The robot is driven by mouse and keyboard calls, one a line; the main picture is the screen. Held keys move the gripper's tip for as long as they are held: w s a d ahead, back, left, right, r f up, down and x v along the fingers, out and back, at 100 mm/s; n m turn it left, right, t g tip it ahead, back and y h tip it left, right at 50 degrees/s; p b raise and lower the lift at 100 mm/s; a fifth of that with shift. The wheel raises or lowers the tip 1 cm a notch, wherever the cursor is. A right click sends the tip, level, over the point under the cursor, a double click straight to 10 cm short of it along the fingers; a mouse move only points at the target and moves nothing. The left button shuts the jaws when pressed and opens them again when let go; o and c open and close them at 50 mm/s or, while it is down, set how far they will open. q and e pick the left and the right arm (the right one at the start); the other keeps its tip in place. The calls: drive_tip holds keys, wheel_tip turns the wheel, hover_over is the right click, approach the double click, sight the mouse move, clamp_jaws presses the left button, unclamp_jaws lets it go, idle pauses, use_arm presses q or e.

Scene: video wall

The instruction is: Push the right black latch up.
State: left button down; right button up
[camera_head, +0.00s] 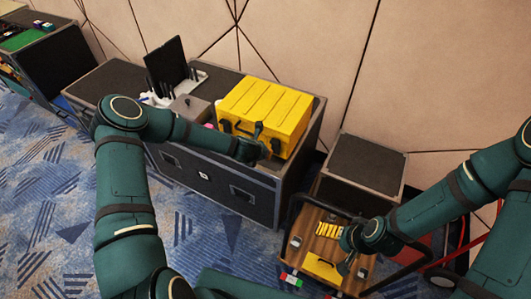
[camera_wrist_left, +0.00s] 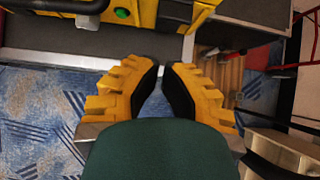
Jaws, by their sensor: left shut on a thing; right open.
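A yellow case (camera_head: 268,108) stands on the right part of a long dark road case. The right black latch (camera_head: 276,147) is on its front, near the right end; the left latch (camera_head: 226,126) is further left. My left gripper (camera_head: 262,141) is close in front of the right latch. In the left wrist view its yellow, black-padded fingertips (camera_wrist_left: 162,62) meet, and I see nothing between them. The case front shows beyond them with a black latch (camera_wrist_left: 174,14). I cannot tell whether they touch it. My right gripper (camera_head: 346,270) is open, low over a cart.
The wooden-topped cart (camera_head: 318,243) carries yellow pieces and has a dark handle frame. A dark box (camera_head: 364,165) stands behind it. A black upright panel (camera_head: 166,60) and small items are left on the road case (camera_head: 100,85). Patterned carpet (camera_head: 50,185) is free at left.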

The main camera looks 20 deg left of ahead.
use_arm(q)
wheel_tip(320, 180, up, 10)
drive_tip(key=s, duration=0.2)
drive_tip(key=shift+s+a+f, duration=0.2)
drive_tip(key=shift+s+a, duration=0.1)
use_arm(e)
drive_tip(key=shift+s+r, duration=0.15)
use_arm(q)
drive_tip(key=s+d+f+m+g+b, duration=0.2)
drive_tip(key=s+f+m, duration=0.3)
drive_tip(key=s+m, duration=0.3)
drive_tip(key=s+d+f+m+g+h+b, duration=0.1)
drive_tip(key=s+d+f+m+g+b, duration=0.1)
drive_tip(key=s+m, duration=0.6)
drive_tip(key=s+d+f+m+g+h+b, duration=0.1)
drive_tip(key=s+d+f+m+b, duration=0.3)
drive_tip(key=s+f+m, duration=0.5)
drive_tip(key=d+m, duration=0.1)
drive_tip(key=m, duration=0.5)
drive_tip(key=shift+d+m+g, duration=0.2)
drive_tip(key=shift+m+g, duration=0.2)
use_arm(e)
wheel_tip(320, 180, down, 9)
drive_tip(key=shift+s+a, duration=0.15)
drive_tip(key=shift+s, duration=0.1)
